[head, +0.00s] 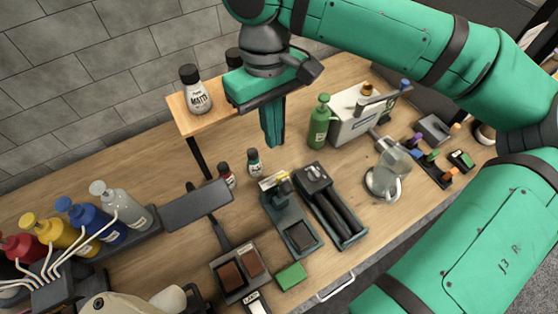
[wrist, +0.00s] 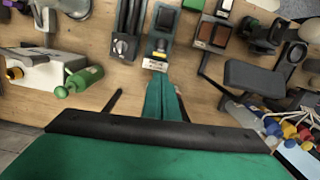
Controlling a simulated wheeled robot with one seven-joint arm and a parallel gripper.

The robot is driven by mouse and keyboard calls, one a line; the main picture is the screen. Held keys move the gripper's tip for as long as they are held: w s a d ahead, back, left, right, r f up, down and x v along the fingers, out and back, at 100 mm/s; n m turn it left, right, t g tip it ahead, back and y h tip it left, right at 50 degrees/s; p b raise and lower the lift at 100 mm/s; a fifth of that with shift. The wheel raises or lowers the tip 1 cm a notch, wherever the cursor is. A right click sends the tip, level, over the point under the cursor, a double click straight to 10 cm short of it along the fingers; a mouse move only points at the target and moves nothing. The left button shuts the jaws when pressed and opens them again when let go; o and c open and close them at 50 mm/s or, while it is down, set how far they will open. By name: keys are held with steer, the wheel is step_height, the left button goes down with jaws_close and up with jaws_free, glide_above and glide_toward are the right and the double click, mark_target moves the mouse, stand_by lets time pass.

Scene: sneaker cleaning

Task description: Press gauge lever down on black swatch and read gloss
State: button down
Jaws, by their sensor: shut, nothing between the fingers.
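A narrow teal stand (head: 287,222) lies on the wooden table in the head view, with a dark square swatch (head: 301,236) at its near end. At its far end is a small gauge-like unit with a yellow and dark lever-like part (head: 284,185). The stand also shows in the wrist view (wrist: 158,47), with the dark swatch (wrist: 166,18) on it. Whether the lever is up or down is too small to tell, and no gloss reading is legible. My gripper (head: 273,143) is shut and empty, pointing down above the table behind the stand. Its fingers (wrist: 166,80) appear near the stand's labelled end.
A dark tray with two black bars (head: 333,207) lies right of the stand. Two small bottles (head: 255,162) stand behind it. A raised shelf (head: 183,118) holds a MATT bottle (head: 195,92). A green bottle (head: 320,122) stands right of my gripper. Brown swatches (head: 240,274) lie front left.

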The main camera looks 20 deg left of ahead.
mark_target(283, 191)
steer(key=shift+w+d+f+m, duration=0.3)
steer(key=shift+w+m, duration=0.15)
steer(key=shift+m, duration=0.15)
steer(key=shift+f, duration=0.1)
step_height(283, 191, down, 10)
steer(key=shift+s+d, duration=0.3)
steer(key=shift+d, duration=0.05)
